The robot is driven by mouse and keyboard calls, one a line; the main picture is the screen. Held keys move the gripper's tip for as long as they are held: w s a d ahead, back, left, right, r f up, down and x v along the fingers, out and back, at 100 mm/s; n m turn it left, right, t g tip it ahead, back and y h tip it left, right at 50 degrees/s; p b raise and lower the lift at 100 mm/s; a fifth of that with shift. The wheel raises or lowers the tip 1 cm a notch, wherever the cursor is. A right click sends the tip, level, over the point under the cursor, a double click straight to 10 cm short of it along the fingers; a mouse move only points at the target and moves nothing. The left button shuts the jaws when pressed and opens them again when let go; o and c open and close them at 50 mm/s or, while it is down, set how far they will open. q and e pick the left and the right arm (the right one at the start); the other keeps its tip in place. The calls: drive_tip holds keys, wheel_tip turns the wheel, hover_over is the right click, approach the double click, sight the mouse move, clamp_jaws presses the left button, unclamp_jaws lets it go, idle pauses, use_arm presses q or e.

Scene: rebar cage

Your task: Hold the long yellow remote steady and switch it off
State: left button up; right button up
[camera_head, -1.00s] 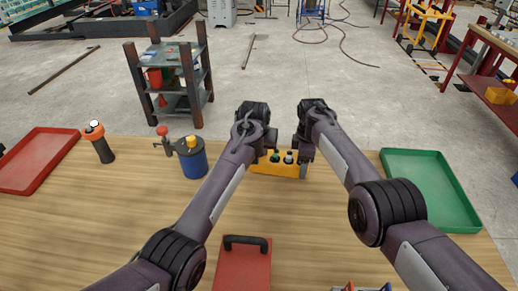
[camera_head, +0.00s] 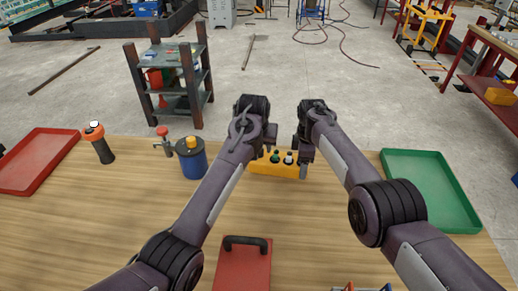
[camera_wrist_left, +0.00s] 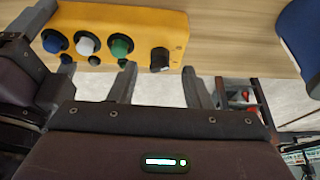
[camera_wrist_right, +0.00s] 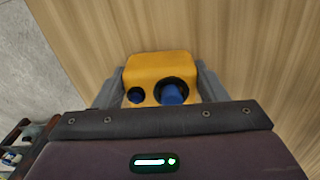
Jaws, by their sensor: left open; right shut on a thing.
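The long yellow remote (camera_head: 273,168) is held over the far part of the table. In the left wrist view the remote (camera_wrist_left: 140,22) shows blue, white and green buttons and a black switch knob (camera_wrist_left: 160,58) at one end. My left gripper (camera_head: 268,140) is open at that end. In its wrist view the left fingers (camera_wrist_left: 160,72) stand apart on either side of the knob; I cannot tell whether they touch it. My right gripper (camera_head: 305,160) is shut on the other end of the remote. In the right wrist view its fingers (camera_wrist_right: 158,85) flank the yellow body beside the blue button (camera_wrist_right: 172,93).
A red tray (camera_head: 38,160) and a green tray (camera_head: 430,185) flank the table. A red box (camera_head: 243,268) lies in front.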

use_arm(q)
drive_tip(key=shift+v, duration=2.3)
use_arm(e)
drive_tip(key=o, duration=1.3)
drive_tip(key=shift+o, duration=0.2)
drive_tip(key=shift+r, duration=0.1)
